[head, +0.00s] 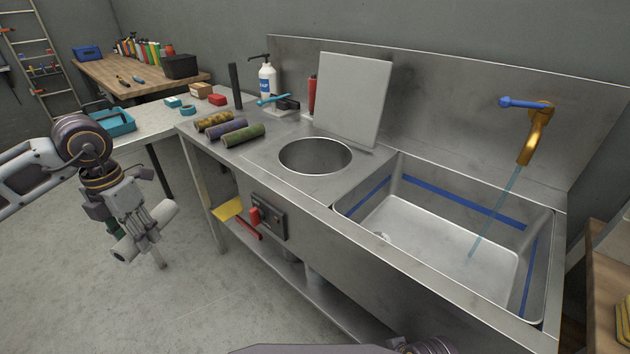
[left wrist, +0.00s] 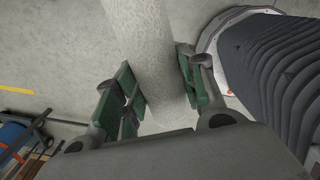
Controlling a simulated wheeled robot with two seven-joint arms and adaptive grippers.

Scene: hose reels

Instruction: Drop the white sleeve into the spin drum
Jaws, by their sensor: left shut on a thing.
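The white sleeve (head: 163,213), a pale speckled tube, is held in my left gripper (head: 143,230) at the left of the head view, over the floor and in front of the steel bench. In the left wrist view the sleeve (left wrist: 150,50) runs between the green finger pads of my left gripper (left wrist: 157,85), shut on it. In the head view the sleeve is tilted. The spin drum (head: 315,150) is a round opening in the steel counter, well to the right of the gripper. Its square grey lid (head: 353,98) stands raised behind it. My right gripper is not in view.
Three dark patterned rollers (head: 228,130) lie on the counter left of the drum. A soap bottle (head: 267,78) and red bottle (head: 312,94) stand behind. A deep sink (head: 440,235) with a running brass tap (head: 536,133) lies to the right. A control box (head: 266,215) is on the front.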

